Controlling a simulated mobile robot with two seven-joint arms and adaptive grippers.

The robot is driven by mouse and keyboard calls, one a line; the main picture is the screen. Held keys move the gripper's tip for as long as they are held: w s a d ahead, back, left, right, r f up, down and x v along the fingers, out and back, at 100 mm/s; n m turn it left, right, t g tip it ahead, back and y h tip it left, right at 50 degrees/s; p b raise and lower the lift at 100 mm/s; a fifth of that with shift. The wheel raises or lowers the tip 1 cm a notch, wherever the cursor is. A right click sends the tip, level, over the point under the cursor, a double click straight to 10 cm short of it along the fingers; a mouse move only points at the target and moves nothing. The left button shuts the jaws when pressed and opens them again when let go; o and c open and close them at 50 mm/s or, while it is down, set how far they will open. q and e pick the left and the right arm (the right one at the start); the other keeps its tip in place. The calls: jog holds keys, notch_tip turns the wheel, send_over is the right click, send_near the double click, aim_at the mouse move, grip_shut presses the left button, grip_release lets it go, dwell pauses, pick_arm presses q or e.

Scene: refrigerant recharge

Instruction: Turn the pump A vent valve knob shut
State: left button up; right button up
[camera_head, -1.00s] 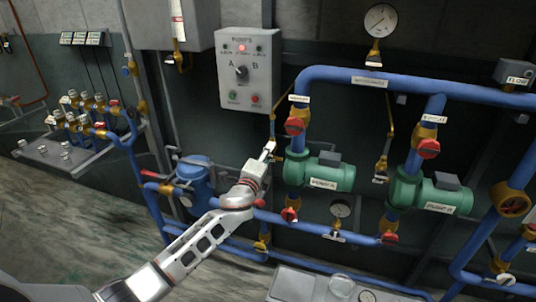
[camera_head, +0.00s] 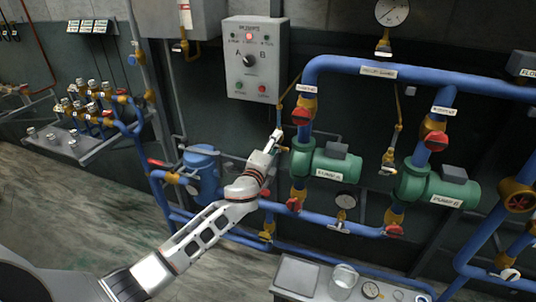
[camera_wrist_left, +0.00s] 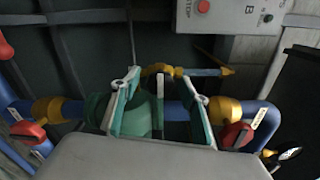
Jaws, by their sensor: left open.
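Pump A (camera_head: 331,162) is a green pump on the blue pipework, with its label on the side. A thin brass vent line (camera_head: 288,97) comes down from the pipe left of pump A. My left gripper (camera_head: 278,143) is at its lower end, where the vent valve knob is too small and hidden to make out. In the left wrist view my open left gripper (camera_wrist_left: 162,100) has its fingers on either side of a brass fitting (camera_wrist_left: 157,70) with a dark bar below it. Whether the fingers touch it I cannot tell. The right gripper is not in view.
Red-handled valves (camera_head: 301,117) sit above and below pump A. Pump B (camera_head: 440,187) stands to the right with its own brass line (camera_head: 396,140). The control box (camera_head: 252,60) hangs above my gripper. A blue canister (camera_head: 203,170) is left of my arm.

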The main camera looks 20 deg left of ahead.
pick_arm(q)
jog(key=s, duration=1.1)
jog(key=shift+s+a, duration=0.15)
jog(key=shift+a, duration=0.05)
jog(key=s+f+n+g+h, duration=0.1)
jog(key=s+f+n+g, duration=0.6)
jog(key=s+f+n, duration=0.9)
jog(key=s+f, duration=1.4)
jog(key=s, duration=0.2)
jog(key=shift+d+f+n+g, duration=0.25)
jog(key=shift+d+n+g, duration=0.05)
jog(key=shift+d+n, duration=0.1)
